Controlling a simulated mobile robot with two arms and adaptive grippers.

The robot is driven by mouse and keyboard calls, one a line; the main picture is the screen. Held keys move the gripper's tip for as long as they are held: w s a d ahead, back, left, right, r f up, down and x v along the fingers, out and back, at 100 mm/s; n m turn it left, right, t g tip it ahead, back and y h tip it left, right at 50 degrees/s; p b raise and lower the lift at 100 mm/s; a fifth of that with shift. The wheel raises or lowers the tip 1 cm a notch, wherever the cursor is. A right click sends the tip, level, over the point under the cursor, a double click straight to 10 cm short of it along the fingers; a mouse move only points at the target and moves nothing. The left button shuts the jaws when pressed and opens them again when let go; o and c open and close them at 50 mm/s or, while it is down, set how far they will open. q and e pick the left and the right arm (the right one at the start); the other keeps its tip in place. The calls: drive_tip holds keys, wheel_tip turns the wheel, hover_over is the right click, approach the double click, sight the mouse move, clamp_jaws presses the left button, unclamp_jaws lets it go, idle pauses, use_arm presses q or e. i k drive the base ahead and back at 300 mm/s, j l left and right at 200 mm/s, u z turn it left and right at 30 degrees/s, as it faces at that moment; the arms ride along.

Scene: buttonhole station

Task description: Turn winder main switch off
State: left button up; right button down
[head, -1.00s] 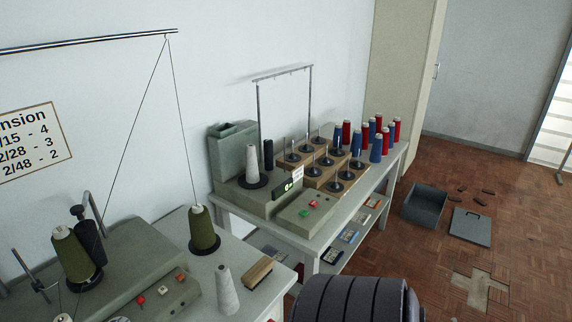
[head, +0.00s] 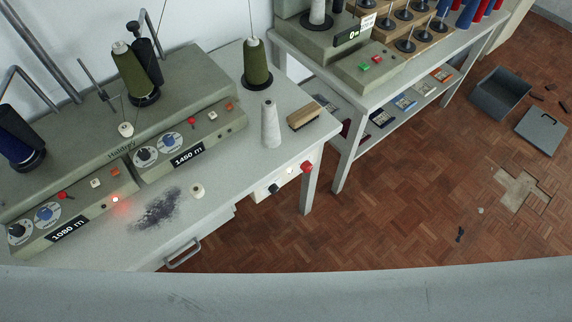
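A small switch box (head: 277,184) hangs at the table's right front edge. It carries a red knob (head: 306,167) at its right end, a pale lit spot (head: 292,170) and a dark round part (head: 273,188). Which of these is the main switch, and its position, I cannot tell. A red lamp (head: 115,199) glows on the winder's nearer section. Neither of my grippers is in view.
A white yarn cone (head: 270,125) and a wooden brush (head: 304,113) stand on the table near the switch box. Dark lint (head: 157,209) lies in front of the winder. A drawer handle (head: 183,254) sticks out below. The parquet floor (head: 370,225) in front is largely clear.

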sight(306, 166)
drive_tip(key=u, duration=0.25)
drive_tip(key=i+l+u, duration=0.1)
drive_tip(key=l+u, duration=0.75)
drive_tip(key=i+l, duration=0.05)
drive_tip(key=l, duration=0.05)
